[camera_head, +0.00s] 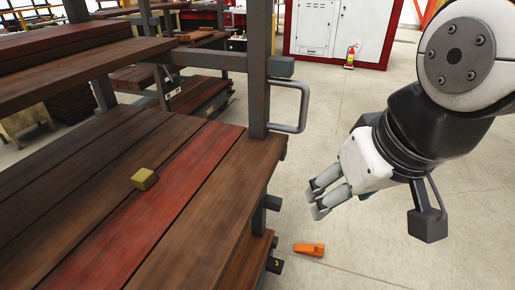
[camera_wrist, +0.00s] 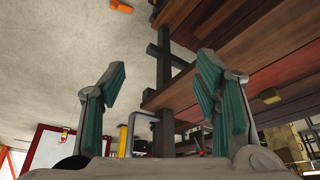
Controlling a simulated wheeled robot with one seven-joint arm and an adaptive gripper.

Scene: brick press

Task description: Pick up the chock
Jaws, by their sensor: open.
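The chock (camera_head: 309,250) is an orange wedge-like piece lying on the concrete floor, just right of the rack's lower corner. It also shows in the wrist view (camera_wrist: 122,6), cut by the top edge. My gripper (camera_head: 315,199) is in the air beside the rack, higher up than the chock and apart from it. In the wrist view my gripper (camera_wrist: 160,65) has its two green-padded fingers spread wide with nothing between them.
A rack of brown and red boards (camera_head: 105,190) fills the left, with a small yellow-green block (camera_head: 144,179) on it. Open floor (camera_head: 390,270) lies to the right.

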